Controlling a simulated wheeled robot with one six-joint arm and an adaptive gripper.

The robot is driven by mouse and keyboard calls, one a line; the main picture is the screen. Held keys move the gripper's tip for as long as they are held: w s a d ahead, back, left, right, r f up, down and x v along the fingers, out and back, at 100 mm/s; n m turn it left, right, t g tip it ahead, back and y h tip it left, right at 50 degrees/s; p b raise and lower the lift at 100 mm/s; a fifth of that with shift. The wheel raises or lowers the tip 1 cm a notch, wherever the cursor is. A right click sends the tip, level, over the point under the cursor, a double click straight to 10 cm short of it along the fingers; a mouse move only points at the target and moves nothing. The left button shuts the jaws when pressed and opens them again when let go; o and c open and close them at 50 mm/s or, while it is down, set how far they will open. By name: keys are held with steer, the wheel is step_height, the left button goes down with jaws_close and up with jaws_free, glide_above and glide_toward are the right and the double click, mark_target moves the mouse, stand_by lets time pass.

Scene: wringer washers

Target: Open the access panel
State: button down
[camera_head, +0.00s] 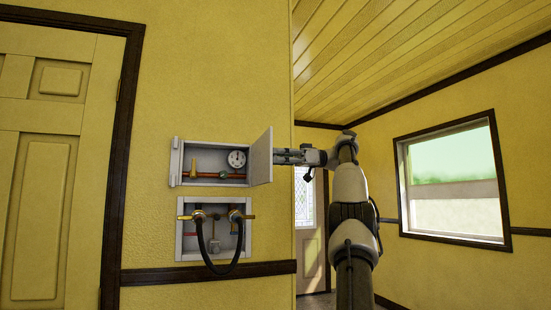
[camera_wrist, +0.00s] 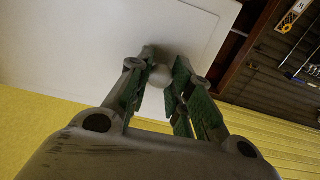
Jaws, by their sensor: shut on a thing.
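The access panel's white door (camera_head: 262,157) stands swung outward at the right side of the upper recessed wall box (camera_head: 177,162). The open box shows a round gauge, a yellow-handled part and a red pipe. My gripper (camera_head: 278,156) is at the outer face of the door, on its right. In the wrist view, the pale door face (camera_wrist: 75,45) fills the upper left. My gripper (camera_wrist: 160,68) has its green-lined fingers closed around a small rounded knob (camera_wrist: 159,76) on that face. The fingers partly hide the knob.
A lower wall box (camera_head: 181,240) with valves and a hanging black hose is below the open panel. A yellow door (camera_head: 45,160) with dark trim is at the left. A window (camera_head: 455,185) is in the right wall. A dark rail (camera_head: 215,272) runs below the boxes.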

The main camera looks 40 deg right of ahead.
stand_by(0.3)
steer(key=c, duration=1.3)
jaws_free()
steer(key=shift+a, duration=0.1)
